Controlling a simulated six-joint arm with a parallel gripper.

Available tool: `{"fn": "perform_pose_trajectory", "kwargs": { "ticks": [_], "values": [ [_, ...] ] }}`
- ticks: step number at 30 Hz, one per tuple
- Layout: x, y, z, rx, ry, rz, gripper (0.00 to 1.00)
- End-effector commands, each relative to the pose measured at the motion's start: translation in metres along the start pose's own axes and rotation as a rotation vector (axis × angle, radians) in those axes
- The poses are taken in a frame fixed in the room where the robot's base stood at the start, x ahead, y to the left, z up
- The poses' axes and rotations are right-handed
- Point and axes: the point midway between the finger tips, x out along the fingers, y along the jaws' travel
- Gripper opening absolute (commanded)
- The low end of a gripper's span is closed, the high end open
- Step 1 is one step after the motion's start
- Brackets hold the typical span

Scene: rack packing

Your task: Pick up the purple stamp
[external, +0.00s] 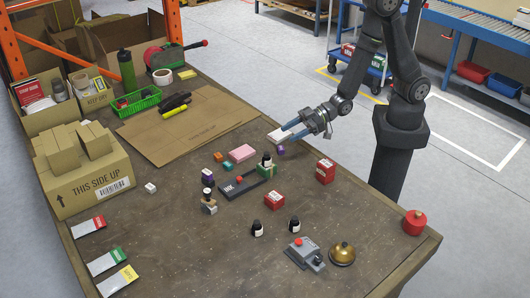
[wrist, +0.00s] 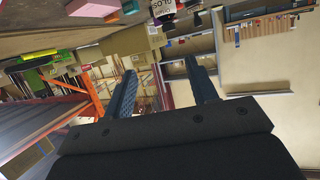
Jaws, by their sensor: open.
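A small purple piece (external: 280,150) lies on the table just below my gripper's fingertips in the external view. It looks like a small block, and I cannot tell whether it is the stamp. A dark purple upright item (external: 207,177) stands further left, behind a stamp-like piece with a dark handle and pale base (external: 209,205). My gripper (external: 287,133) is open, tilted and pointing left, above the table's right edge. In the wrist view, my gripper (wrist: 160,68) has its two blue fingers apart with nothing gripped. I cannot make out a purple stamp there.
A dark tray (external: 240,188), a pink block (external: 242,153), a green box with a black bottle, and red boxes (external: 325,171) crowd the middle. Black bottles, a grey device (external: 305,253) and a brass bell (external: 342,254) stand at the front. Flat cardboard (external: 185,125) lies behind.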

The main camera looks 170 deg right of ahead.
Motion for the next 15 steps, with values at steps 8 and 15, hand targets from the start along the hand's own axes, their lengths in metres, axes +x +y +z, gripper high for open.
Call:
{"fn": "perform_pose_trajectory", "kwargs": {
  "ticks": [8, 15],
  "values": [
    [-0.011, 0.000, -0.032, 0.000, 0.006, 0.000, 0.53],
    [-0.024, 0.000, -0.070, 0.000, 0.005, 0.000, 0.53]
  ]
}}
